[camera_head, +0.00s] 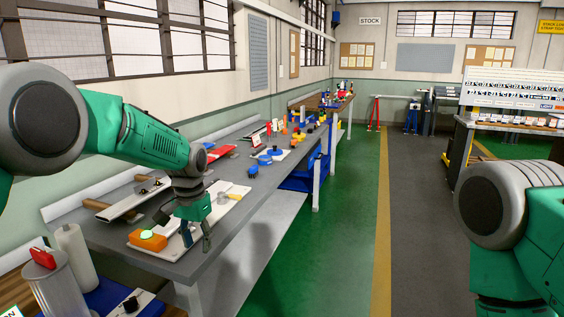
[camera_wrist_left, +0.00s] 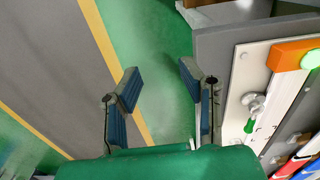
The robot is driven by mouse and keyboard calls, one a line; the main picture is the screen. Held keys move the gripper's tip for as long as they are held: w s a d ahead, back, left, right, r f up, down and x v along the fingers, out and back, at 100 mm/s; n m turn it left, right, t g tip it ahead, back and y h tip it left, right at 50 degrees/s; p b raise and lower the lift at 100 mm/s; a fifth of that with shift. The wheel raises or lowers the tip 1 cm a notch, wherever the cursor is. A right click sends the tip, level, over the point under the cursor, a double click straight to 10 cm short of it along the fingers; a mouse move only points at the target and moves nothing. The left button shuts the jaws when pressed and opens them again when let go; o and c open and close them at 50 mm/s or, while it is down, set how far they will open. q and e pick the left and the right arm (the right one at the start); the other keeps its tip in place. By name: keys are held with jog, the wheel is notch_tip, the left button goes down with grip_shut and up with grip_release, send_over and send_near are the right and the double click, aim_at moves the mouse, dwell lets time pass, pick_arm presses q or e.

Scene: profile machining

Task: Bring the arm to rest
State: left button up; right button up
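My left arm reaches in from the left in the head view. Its gripper (camera_head: 197,233) hangs fingers down over the front edge of the grey workbench (camera_head: 262,185), beside a white board (camera_head: 225,207). In the left wrist view my left gripper (camera_wrist_left: 157,82) has its two fingers spread apart, with only green floor and the bench edge behind the gap. It holds nothing. My right arm shows at the right edge of the head view, but its gripper is out of view.
An orange block (camera_head: 148,241) with a pale green top sits on the board's near end. Several tools and parts fill the bench beyond. A grey canister (camera_head: 52,285) stands at lower left. The green floor (camera_head: 340,225) right of the bench is clear.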

pick_arm(q)
jog(key=s+a+f+n+b, duration=0.1)
jog(key=s+a+f+b, duration=0.1)
jog(key=s+f, duration=0.65)
jog(key=s+a+f+b, duration=0.15)
jog(key=s+f, duration=0.35)
jog(key=f, duration=0.7)
jog(key=s+a+f+n+b, duration=0.1)
jog(key=s+f+b, duration=0.1)
jog(key=s+f, duration=0.65)
jog(key=s+a+f+b, duration=0.2)
jog(key=s, duration=0.8)
jog(key=s+a+f+n+b, duration=0.1)
jog(key=s+a+f+b, duration=0.1)
jog(key=s, duration=0.9)
jog(key=shift+s+a+f+t, duration=0.2)
jog(key=shift+f+t, duration=0.1)
jog(key=shift+f, duration=0.2)
pick_arm(e)
notch_tip(320, 180, down, 10)
jog(key=shift+w+a+r, duration=0.2)
jog(key=shift+a+r, duration=0.05)
jog(key=shift+a, duration=0.15)
pick_arm(q)
jog(key=shift+d, duration=0.15)
pick_arm(e)
jog(key=shift+d, duration=0.1)
